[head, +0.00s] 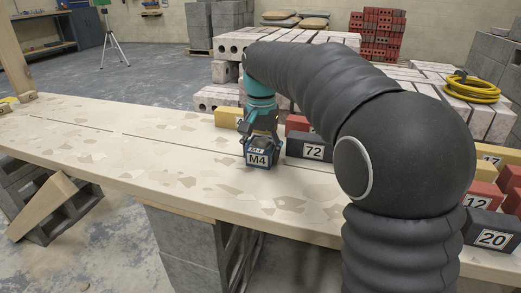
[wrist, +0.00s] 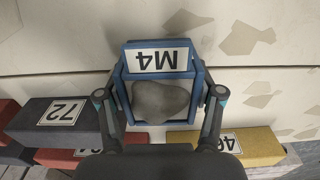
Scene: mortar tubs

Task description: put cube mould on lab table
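The cube mould (head: 258,158) is a small blue open box with a white M4 label. In the wrist view the cube mould (wrist: 157,60) has a lumpy grey mass inside. My gripper (head: 259,141) is over it, pointing down. In the wrist view the fingers of my gripper (wrist: 160,98) lie close against both sides of the mould and appear shut on it. The mould is at or just above the pale plank top (head: 150,150); I cannot tell whether it touches. A blue workbench (head: 45,45) stands far back left; I cannot tell if it is the lab table.
A dark block marked 72 (head: 310,147) sits just right of the mould, with a yellow block (head: 228,117) behind. More numbered blocks, including 20 (head: 491,237), line the right side. Brick stacks (head: 382,35) stand behind. A tripod (head: 112,40) stands far back.

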